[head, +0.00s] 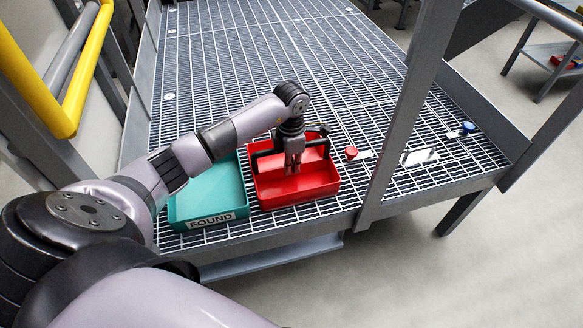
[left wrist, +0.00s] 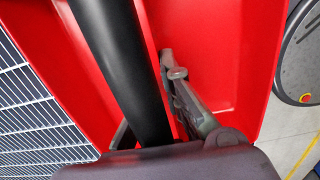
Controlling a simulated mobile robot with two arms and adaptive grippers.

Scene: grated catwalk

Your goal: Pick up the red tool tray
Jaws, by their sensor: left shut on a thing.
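The red tool tray (head: 300,198) is an open box with a dark carrying handle, at the front edge of the grated deck in the head view. It is right of the teal tray. In the left wrist view the red tray (left wrist: 220,45) fills the middle, and its black handle bar (left wrist: 112,45) runs up past my fingers. My left gripper (head: 292,166) points down over the tray and is shut on its handle; its fingers also show in the left wrist view (left wrist: 160,108). Whether the tray touches the deck is unclear. My right gripper is out of view.
A teal tray (head: 208,185) labelled "FOUND" stands close on the left. A grey post (head: 408,105) rises to the right. A yellow rail (head: 75,85) runs at left. The deck behind is clear.

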